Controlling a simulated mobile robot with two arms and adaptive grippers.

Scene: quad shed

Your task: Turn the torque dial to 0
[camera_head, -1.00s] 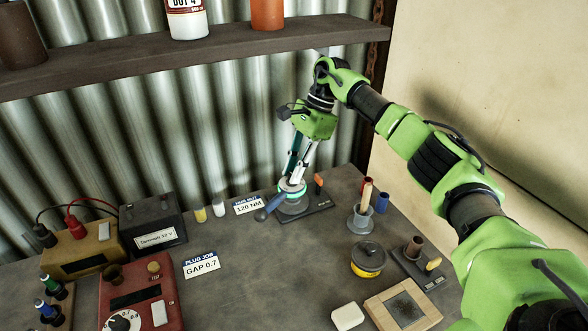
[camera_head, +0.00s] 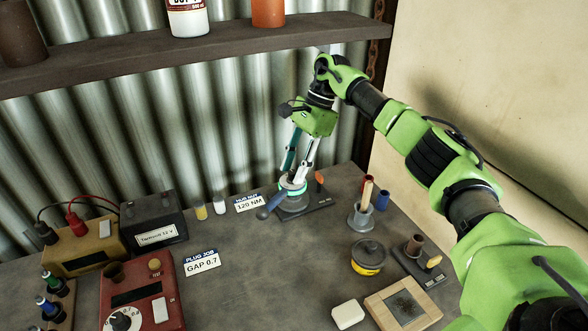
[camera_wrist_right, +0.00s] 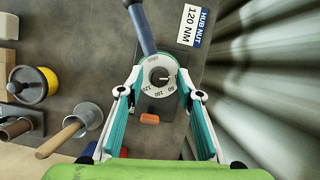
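The torque dial (camera_wrist_right: 159,76) is a round white face with a dark centre and numbers such as 100 and 120. It sits on a dark base plate (camera_head: 318,203) with a blue handle (camera_head: 267,212) sticking out. A mark on the centre points roughly right in the wrist view; its exact reading is too small to tell. My right gripper (camera_wrist_right: 160,82) reaches down over the dial, with one teal-lined finger on each side and slight gaps between them and the dial. It also shows in the head view (camera_head: 295,178). My left gripper is not in view.
A HUB NUT 120 NM card (camera_head: 249,203) lies beside the dial. An orange piece (camera_head: 319,180) stands on the base plate. A pot with a wooden-handled tool (camera_head: 361,214) and a yellow tin (camera_head: 368,257) stand to the right. A shelf (camera_head: 190,56) runs above; the bench's middle is clear.

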